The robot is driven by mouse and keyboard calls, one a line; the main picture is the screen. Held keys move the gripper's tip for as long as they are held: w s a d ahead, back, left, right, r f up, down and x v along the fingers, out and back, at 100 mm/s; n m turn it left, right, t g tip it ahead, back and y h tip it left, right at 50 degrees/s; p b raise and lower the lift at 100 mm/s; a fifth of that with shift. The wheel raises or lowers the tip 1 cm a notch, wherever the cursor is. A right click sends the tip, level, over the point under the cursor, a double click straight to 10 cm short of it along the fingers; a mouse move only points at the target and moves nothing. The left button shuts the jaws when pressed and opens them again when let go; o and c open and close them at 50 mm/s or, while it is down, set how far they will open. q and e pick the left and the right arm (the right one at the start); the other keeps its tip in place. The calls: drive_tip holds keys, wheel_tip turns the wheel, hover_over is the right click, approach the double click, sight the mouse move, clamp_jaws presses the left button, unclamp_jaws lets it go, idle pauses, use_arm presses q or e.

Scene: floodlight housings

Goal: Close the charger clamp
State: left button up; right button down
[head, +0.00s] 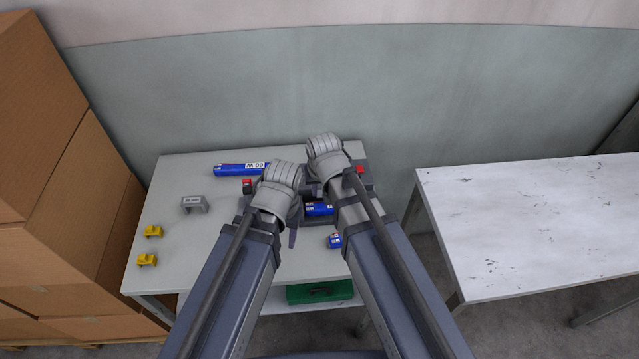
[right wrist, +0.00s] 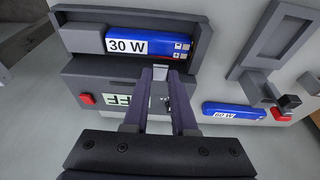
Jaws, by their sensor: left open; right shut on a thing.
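The dark grey charger (head: 367,187) sits on the left table, partly hidden by my arms. In the right wrist view a blue 30 W battery (right wrist: 150,46) lies in the charger's bay (right wrist: 125,14). My right gripper (right wrist: 162,98) is shut on a small light grey tab (right wrist: 160,74), apparently the charger clamp, beside the bay. In the head view my right gripper (head: 317,190) is over the charger, mostly hidden. My left gripper (head: 293,238) is open, lower down and left of the charger's bay. The clamp's exact angle cannot be told.
A long blue battery (head: 238,169) lies at the back; another (head: 335,240) lies near the front. A grey block (head: 194,204) and yellow pieces (head: 153,232) stand left. A grey frame (right wrist: 254,52) stands beside the charger. Cardboard boxes (head: 60,170) border the table. The right table (head: 540,215) is bare.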

use_arm(q)
wheel_tip(320, 180, down, 2)
drive_tip(key=shift+f+b, duration=0.1)
drive_tip(key=shift+b, duration=0.8)
use_arm(e)
drive_tip(key=s+f, duration=0.2)
drive_tip(key=shift+s, duration=0.4)
use_arm(q)
drive_tip(key=shift+f+b, duration=0.8)
drive_tip(key=shift+b, duration=0.05)
use_arm(e)
drive_tip(key=c, duration=1.6)
unclamp_jaws()
drive_tip(key=shift+s+f, duration=0.6)
drive_tip(key=shift+f, duration=0.3)
use_arm(q)
drive_tip(key=shift+r, duration=0.15)
use_arm(e)
drive_tip(key=c, duration=1.4)
unclamp_jaws()
drive_tip(key=shift+r, duration=0.1)
drive_tip(key=o, duration=0.7)
drive_tip(key=shift+w, duration=0.15)
drive_tip(key=shift+r, duration=0.1)
